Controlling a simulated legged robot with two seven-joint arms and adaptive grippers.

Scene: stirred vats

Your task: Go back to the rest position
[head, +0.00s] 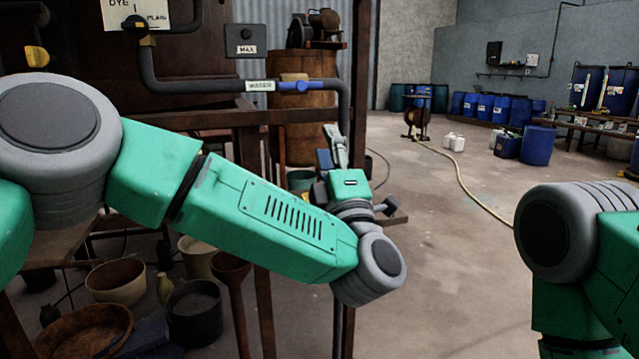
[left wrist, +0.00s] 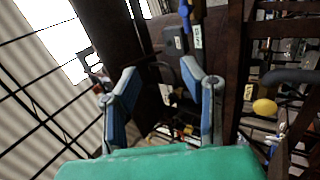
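My left arm reaches from the left across the middle of the head view. My left gripper (head: 336,146) points up and away, beside the dark frame post and just below the pipe with the blue-handled valve (head: 297,86). In the left wrist view my left gripper (left wrist: 158,72) has its two blue-padded fingers well apart, with nothing between them. Of my right arm only the upper links show at the right edge of the head view; its gripper is out of view.
A hose (head: 462,183) crosses the floor. Blue drums (head: 538,146) stand farther back.

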